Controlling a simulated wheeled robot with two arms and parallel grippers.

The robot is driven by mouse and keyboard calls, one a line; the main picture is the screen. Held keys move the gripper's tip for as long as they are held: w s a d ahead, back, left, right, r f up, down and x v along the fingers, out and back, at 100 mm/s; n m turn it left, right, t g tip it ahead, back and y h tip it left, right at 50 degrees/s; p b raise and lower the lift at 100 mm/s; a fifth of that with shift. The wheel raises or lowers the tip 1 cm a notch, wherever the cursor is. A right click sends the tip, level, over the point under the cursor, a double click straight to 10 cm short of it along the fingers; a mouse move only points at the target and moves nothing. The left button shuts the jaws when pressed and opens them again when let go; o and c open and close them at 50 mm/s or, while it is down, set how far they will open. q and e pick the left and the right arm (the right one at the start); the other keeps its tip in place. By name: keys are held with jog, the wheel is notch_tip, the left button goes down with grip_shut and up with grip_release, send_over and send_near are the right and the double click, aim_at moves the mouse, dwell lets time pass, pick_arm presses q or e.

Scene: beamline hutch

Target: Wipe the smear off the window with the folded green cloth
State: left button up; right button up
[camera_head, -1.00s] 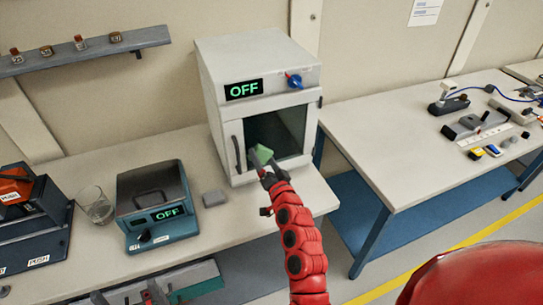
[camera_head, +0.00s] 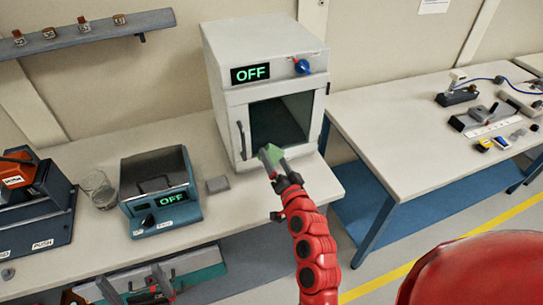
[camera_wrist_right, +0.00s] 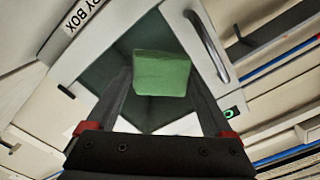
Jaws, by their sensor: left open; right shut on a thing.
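The folded green cloth (camera_head: 270,155) is held in my right gripper (camera_head: 270,160), at the lower edge of the dark window (camera_head: 281,120) in the white box's door. The right wrist view shows the cloth (camera_wrist_right: 161,74) between the two fingertips, with the dark window (camera_wrist_right: 119,62) behind it. I cannot tell whether the cloth touches the glass. No smear can be made out on the visible glass. My left gripper (camera_head: 137,287) is open and empty at the bottom left of the head view, low in front of the bench.
The white box (camera_head: 232,95) reads OFF and has a blue knob and a door handle (camera_head: 241,140). A second table (camera_head: 400,135) is on the right.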

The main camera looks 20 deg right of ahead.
jog(key=shift+s+f+b, duration=0.2)
jog(key=shift+s+b, duration=0.15)
jog(key=shift+s, duration=0.65)
jog(key=shift+s+r, duration=0.15)
jog(key=shift+s, duration=0.35)
